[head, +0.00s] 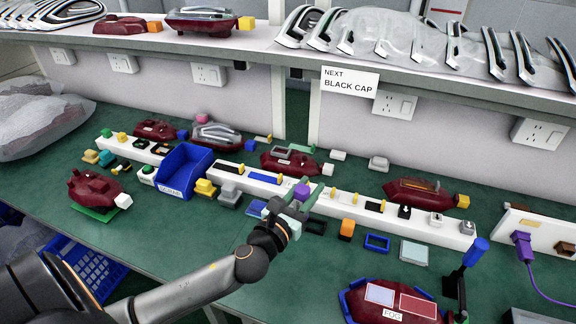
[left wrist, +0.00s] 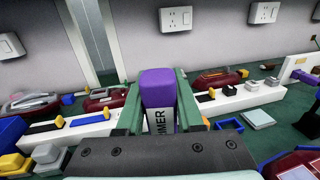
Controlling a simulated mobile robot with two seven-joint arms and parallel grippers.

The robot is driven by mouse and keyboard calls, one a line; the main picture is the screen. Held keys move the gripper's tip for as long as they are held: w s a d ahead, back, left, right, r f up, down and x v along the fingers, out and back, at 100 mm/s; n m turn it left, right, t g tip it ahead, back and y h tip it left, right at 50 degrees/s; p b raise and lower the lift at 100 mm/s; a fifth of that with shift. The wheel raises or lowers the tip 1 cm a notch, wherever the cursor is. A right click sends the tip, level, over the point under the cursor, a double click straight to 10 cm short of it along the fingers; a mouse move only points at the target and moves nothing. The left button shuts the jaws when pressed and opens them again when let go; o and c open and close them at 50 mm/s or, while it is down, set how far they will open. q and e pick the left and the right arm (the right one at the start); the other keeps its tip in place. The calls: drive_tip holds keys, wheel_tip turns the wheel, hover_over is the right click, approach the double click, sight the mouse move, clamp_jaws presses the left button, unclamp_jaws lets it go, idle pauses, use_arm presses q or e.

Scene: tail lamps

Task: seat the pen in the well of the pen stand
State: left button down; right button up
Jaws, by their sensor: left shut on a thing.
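My left gripper (head: 298,197) is shut on an upright purple block-like piece, taken as the pen (head: 301,190). The held piece is over the near side of the long white rail (head: 345,208), around the middle of the bench. Its lower end is hidden by the gripper. I cannot tell for sure which thing is the pen stand. A dark blue frame (left wrist: 228,125) lies right of the gripper in the left wrist view. My right gripper is not in view.
A blue bin (head: 180,172) stands left of the gripper. A blue square frame (head: 377,242) and a pale plate (head: 414,252) lie to the right. A red lamp marked FOG (head: 395,302) sits in a fixture at front right.

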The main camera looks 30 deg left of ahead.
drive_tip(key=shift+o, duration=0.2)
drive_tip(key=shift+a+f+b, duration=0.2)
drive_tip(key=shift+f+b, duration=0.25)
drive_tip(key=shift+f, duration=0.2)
use_arm(q)
drive_tip(key=w+a+f+y, duration=0.1)
drive_tip(key=w+a+f, duration=0.1)
drive_tip(key=w+a, duration=0.5)
drive_tip(key=shift+a+f+n, duration=0.2)
drive_tip(key=shift+a+n, duration=0.2)
drive_tip(key=shift+a, duration=0.75)
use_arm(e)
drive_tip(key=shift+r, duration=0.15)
use_arm(q)
wheel_tip(320, 180, down, 6)
drive_tip(key=b, duration=0.4)
drive_tip(key=shift+r+b, duration=0.2)
drive_tip(key=shift+b, duration=0.1)
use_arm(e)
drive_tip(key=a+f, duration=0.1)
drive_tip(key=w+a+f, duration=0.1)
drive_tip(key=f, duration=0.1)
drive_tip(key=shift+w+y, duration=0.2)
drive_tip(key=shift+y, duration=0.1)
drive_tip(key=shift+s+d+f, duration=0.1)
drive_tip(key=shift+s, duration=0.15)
use_arm(q)
drive_tip(key=shift+f, duration=0.15)
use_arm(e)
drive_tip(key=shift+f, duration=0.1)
